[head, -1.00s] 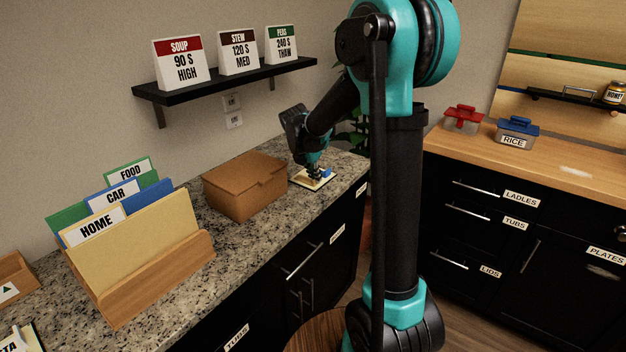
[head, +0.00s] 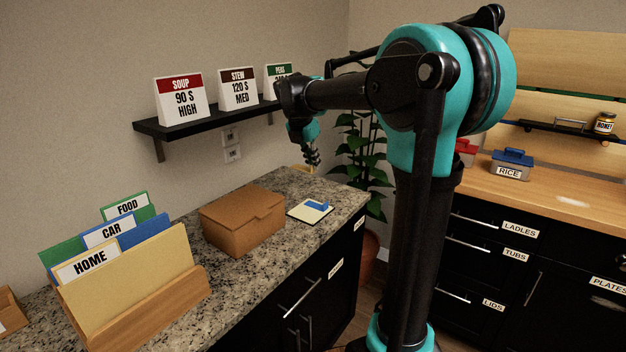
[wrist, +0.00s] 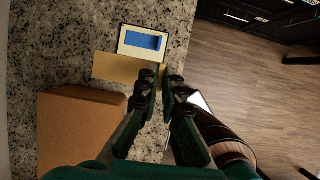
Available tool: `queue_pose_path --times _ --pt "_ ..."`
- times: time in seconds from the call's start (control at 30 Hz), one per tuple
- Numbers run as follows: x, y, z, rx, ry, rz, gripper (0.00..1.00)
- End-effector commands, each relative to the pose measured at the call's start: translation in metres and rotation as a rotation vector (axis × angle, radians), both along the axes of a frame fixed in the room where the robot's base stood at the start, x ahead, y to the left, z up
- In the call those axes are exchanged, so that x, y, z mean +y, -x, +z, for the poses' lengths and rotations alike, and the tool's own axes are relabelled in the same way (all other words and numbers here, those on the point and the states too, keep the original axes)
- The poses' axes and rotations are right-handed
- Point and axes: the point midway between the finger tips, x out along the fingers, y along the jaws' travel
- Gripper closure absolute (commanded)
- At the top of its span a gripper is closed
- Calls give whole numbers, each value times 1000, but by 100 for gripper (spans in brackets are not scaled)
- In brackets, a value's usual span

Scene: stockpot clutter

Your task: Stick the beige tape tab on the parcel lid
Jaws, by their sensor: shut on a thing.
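My gripper (head: 312,158) is raised above the counter, over the far end near the pad. It is shut on the beige tape tab (wrist: 120,67), a flat strip reaching left from the fingertips (wrist: 160,84) in the wrist view. In the head view only a small beige piece (head: 301,168) shows beside the fingers. The parcel is a closed brown cardboard box (head: 242,222) on the granite counter; its lid (head: 238,198) looks bare. The box (wrist: 75,130) is at the lower left in the wrist view, apart from the tab.
A cream pad (head: 300,212) with a blue tab (head: 316,205) lies right of the parcel. A wooden file holder (head: 165,310) with folders stands at the left. A black wall shelf (head: 200,121) with sign cards hangs behind. A plant (head: 365,150) stands beyond the counter's end.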

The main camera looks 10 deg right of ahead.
Motion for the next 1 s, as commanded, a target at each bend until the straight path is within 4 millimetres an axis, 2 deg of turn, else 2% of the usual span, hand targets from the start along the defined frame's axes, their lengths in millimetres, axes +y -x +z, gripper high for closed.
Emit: queue_pose_path --times 0.1,0.23,0.37,0.5,0.7,1.0 --pt "0 0 14 0 0 0 100" --pt "8 3 19 1 -1 3 100" --pt "36 13 16 1 -1 9 100" --pt "72 29 8 1 -2 9 100" --pt "104 47 0 -2 0 5 100" --pt "111 52 -16 -2 -1 1 100"
